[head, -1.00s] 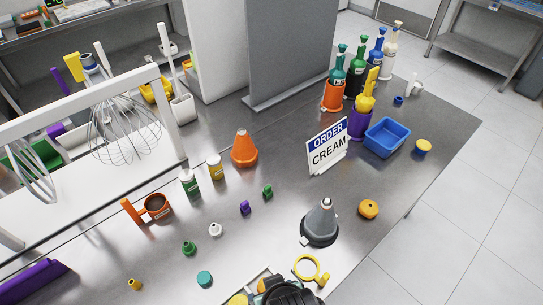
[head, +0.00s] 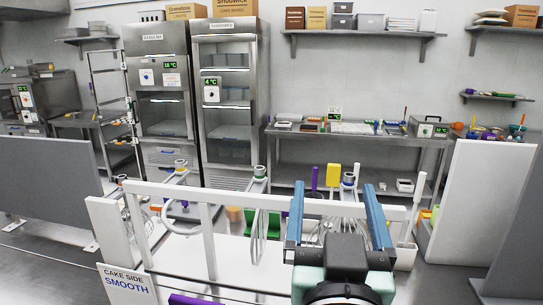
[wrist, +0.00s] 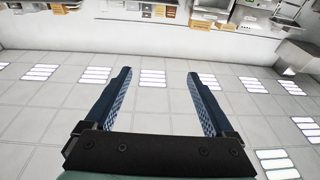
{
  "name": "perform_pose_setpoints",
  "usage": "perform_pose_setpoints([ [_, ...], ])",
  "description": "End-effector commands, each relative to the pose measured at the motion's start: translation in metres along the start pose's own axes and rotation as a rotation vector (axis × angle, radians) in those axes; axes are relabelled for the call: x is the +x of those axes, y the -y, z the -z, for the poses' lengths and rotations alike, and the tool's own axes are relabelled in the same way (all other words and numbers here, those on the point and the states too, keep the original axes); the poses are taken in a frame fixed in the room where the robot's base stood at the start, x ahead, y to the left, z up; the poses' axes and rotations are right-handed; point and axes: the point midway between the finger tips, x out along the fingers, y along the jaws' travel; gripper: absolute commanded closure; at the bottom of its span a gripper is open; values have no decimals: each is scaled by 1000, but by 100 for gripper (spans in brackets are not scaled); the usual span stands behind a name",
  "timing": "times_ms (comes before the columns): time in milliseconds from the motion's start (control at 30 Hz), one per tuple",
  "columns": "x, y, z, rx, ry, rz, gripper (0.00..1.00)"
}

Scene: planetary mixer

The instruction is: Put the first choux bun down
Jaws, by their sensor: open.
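My gripper (head: 334,188) is raised in front of the white whisk rack, its two blue fingers pointing up. It is open, with nothing between the fingers. It also shows in the wrist view (wrist: 159,78), fingers wide apart and empty, with a tiled surface with bright light panels behind them. I cannot make out a choux bun in either current view.
The white rack (head: 210,245) holds hanging whisks (head: 259,215) close to my gripper. Grey panels (head: 45,190) flank the scene. Fridges (head: 225,110) and a steel bench (head: 350,137) stand behind.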

Motion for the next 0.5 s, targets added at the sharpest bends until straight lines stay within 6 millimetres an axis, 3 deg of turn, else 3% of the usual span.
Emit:
perform_pose_setpoints([
  [33, -2, 20, 48, 13, -128, 40, 12],
  [100, -13, 40, 101, 33, -281, 83, 12],
  [200, -33, 58, 159, 64, -451, 127, 12],
  [333, -54, 68, 199, 91, -576, 157, 12],
  [500, -60, 71, 210, 100, -612, 164, 12],
])
